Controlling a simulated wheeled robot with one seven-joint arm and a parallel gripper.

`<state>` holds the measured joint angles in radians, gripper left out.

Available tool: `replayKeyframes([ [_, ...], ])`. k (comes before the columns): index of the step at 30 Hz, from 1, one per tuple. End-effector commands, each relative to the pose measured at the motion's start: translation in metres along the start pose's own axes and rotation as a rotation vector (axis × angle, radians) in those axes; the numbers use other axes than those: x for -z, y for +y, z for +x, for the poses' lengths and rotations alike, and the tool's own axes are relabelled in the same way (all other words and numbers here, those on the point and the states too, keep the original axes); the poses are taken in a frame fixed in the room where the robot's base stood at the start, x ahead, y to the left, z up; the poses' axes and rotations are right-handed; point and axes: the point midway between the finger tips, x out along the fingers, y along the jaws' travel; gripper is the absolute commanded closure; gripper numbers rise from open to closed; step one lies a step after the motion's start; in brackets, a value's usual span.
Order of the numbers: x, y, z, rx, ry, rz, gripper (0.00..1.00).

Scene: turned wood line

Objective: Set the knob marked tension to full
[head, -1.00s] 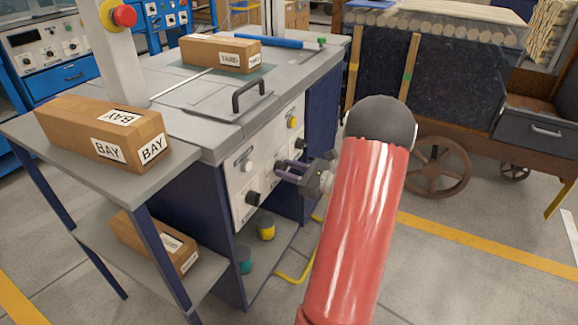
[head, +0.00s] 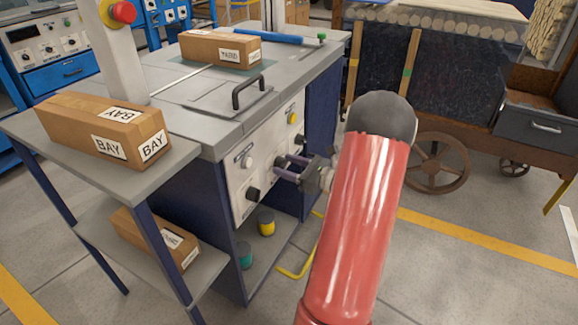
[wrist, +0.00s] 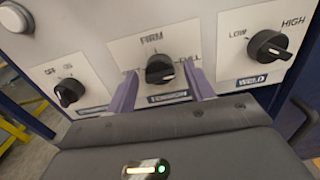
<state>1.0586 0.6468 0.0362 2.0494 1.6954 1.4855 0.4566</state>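The tension knob (wrist: 160,70) is a black pointer knob on a white plate marked FIRM at the top and FULL at the right; the label at left is hidden behind a finger. Its white mark sits toward the lower right, but I cannot tell its exact setting. My gripper (wrist: 163,85) is open, its two purple fingers on either side of the knob with gaps showing. In the head view my gripper (head: 281,168) is at the front panel (head: 240,180) of the grey machine and hides the tension knob.
An off/on knob (wrist: 69,92) is left of the tension knob and a WELD knob (wrist: 267,46), marked LOW and HIGH, is to its right. A side shelf (head: 170,172) holds a BAY box (head: 75,118). A wooden cart (head: 470,140) stands behind my arm.

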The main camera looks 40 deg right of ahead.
Motion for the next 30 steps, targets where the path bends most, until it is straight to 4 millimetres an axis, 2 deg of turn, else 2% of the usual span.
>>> replayKeyframes([
  [10, -0.001, -0.001, -0.004, 0.001, -0.001, -0.003, 0.46],
  [21, 0.001, -0.001, -0.062, 0.004, -0.001, -0.001, 0.46],
  [25, 0.000, -0.001, -0.074, 0.002, -0.001, -0.001, 0.46],
  [30, 0.000, 0.000, -0.078, 0.000, -0.001, -0.001, 0.46],
])
